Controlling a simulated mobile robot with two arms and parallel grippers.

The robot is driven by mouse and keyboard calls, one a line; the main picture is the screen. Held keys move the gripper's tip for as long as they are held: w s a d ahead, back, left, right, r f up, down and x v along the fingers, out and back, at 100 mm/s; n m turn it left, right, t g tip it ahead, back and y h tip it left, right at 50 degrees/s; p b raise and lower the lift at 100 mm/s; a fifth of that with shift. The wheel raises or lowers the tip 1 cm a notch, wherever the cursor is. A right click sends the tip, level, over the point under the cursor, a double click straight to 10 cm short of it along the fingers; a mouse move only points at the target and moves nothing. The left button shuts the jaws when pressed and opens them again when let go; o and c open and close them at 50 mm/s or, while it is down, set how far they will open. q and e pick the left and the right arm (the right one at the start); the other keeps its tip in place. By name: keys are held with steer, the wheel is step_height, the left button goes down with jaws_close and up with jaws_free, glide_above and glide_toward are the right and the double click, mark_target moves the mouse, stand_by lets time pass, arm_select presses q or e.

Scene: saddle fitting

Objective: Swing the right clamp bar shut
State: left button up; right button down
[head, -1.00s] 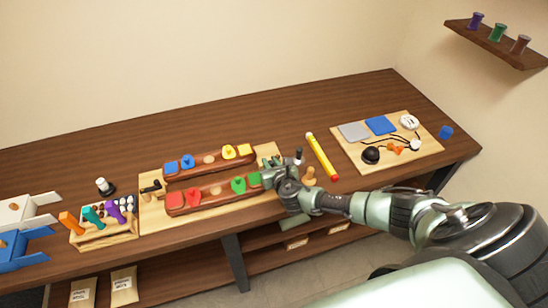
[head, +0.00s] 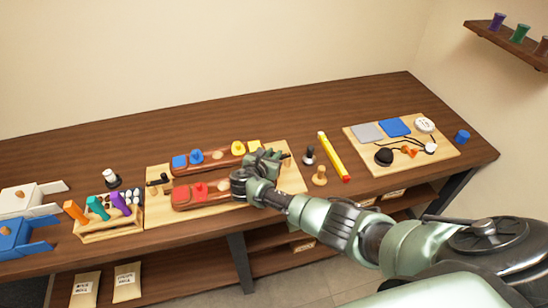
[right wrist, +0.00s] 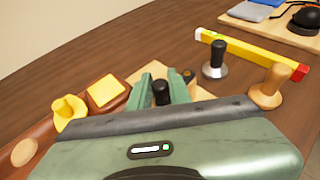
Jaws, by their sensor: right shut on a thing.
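My right gripper (head: 268,160) is over the right end of the pale wooden board (head: 297,182), by the ends of two long red-brown saddle blocks. In the right wrist view its green fingers (right wrist: 161,84) are shut on the black knob of the right clamp bar (right wrist: 160,94). The bar itself is mostly hidden by the gripper. The back block (head: 231,156) carries blue and yellow pieces. The front block (head: 213,198) shows red pieces, and its right end is hidden behind my gripper. The left clamp bar (head: 158,181) is at the left ends. My left gripper is not in view.
A black-handled tamper (head: 309,156), a wooden stamp (head: 319,177) and a yellow level (head: 333,156) stand or lie right of the board. A second board (head: 440,159) lies farther right. A tool rack (head: 110,225) is at the left. The back of the table is clear.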

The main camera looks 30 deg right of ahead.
steer(key=shift+w+r, duration=0.1)
steer(key=shift+w, duration=0.05)
steer(key=c, duration=1.3)
jaws_free()
steer(key=shift+s+a, duration=0.3)
steer(key=shift+v, duration=3.5)
